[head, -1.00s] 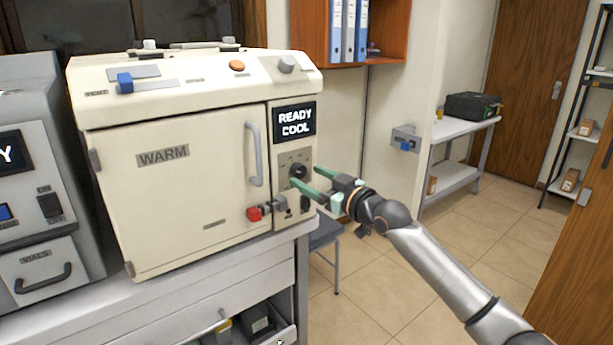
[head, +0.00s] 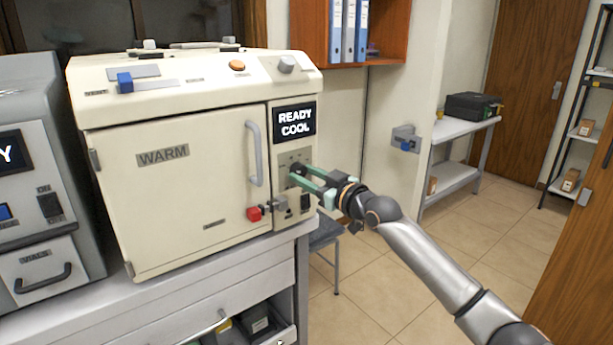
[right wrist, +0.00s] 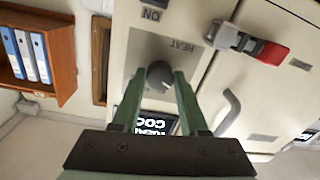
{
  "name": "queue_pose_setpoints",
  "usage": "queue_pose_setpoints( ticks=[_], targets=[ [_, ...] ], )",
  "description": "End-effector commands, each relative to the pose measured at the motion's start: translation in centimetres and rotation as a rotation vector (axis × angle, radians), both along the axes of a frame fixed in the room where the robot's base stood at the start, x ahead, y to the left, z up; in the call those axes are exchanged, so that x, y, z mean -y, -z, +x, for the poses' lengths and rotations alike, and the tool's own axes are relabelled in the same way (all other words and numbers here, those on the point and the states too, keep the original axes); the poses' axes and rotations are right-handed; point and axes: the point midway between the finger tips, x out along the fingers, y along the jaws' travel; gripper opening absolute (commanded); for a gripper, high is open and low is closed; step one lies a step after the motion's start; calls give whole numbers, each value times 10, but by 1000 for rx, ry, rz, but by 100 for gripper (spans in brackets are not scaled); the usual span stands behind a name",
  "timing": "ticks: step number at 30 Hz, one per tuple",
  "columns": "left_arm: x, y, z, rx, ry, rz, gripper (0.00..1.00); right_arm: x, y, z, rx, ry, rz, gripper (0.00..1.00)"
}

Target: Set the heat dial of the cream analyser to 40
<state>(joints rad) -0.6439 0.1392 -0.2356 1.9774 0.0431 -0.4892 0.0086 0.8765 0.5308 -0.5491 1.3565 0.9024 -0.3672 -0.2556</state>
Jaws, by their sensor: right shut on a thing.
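The cream analyser (head: 200,215) is a cream-coloured cabinet with a shut door marked WARM. Its display (head: 295,121) reads READY COOL. The dark round heat dial (head: 298,168) is on the panel below the display, partly hidden by my fingers. In the right wrist view the dial (right wrist: 160,74) is beside the upside-down word HEAT, between my green fingertips. My right gripper (head: 296,173) is shut on the dial, and its fingers also show in the right wrist view (right wrist: 158,78). The dial's scale is too small to read. My left gripper is not in view.
A red-ended latch (head: 255,213) juts out left of the dial, and the door handle (head: 254,153) is above it. A grey machine (head: 40,130) stands at the left. A chair (head: 326,233) is below right of the analyser.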

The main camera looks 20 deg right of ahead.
Motion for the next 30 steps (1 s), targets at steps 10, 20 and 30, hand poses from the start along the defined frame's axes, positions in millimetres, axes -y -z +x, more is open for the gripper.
queue_pose_setpoints(
  ticks=[10,20,30],
  targets=[
    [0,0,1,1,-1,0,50,0,0,0,-1,0,0,0],
    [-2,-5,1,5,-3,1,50,0,0,0,-19,0,47,0],
    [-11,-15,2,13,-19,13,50,-2,-1,-1,-101,-1,269,0]
  ],
)
